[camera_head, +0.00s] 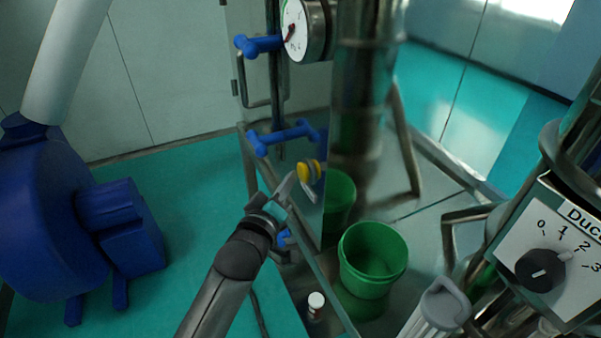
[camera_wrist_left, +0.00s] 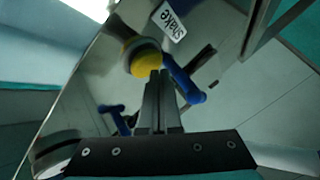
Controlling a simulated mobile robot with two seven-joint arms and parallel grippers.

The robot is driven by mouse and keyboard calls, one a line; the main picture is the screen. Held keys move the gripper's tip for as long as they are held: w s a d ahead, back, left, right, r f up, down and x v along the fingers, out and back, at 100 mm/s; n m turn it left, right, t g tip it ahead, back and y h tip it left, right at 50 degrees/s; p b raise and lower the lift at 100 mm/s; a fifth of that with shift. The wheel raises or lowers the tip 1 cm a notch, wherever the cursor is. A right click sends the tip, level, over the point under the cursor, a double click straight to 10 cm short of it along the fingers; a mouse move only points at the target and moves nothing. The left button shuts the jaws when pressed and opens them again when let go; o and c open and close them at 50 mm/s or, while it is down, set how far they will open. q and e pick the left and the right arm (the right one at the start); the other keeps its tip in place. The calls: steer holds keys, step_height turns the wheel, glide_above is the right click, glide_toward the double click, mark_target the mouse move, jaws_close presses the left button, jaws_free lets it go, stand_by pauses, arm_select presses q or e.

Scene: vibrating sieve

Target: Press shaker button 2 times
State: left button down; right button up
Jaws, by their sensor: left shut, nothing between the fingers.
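The yellow shaker button (camera_head: 309,172) sits on the upright metal panel in the middle of the head view. In the left wrist view the button (camera_wrist_left: 143,57) shows near the top, beside a white "Shake" label (camera_wrist_left: 170,19). My left gripper (camera_head: 290,186) is shut and empty, its fingers pointing up at the button from the lower left. In the left wrist view the fingertips (camera_wrist_left: 160,76) are close to the button's lower right edge. I cannot tell whether they touch it. My right gripper is not in view.
A blue handle (camera_head: 285,137) is just above the button. A dial box (camera_head: 541,270) is at the right. Large blue equipment (camera_head: 50,225) stands on the left floor.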

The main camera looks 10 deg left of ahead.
arm_select(q)
steer(key=shift+w+d, duration=0.45)
steer(key=shift+d, duration=0.3)
stand_by(0.9)
steer(key=shift+s+a, duration=0.1)
steer(key=shift+a, duration=0.05)
steer(key=shift+s+a+p, duration=0.55)
steer(key=shift+a, duration=0.3)
steer(key=shift+a, duration=0.15)
steer(key=s+a+p, duration=0.1)
steer(key=a, duration=0.1)
steer(key=s+a+p, duration=0.1)
steer(key=a, duration=0.1)
steer(key=shift+s, duration=0.4)
stand_by(2.1)
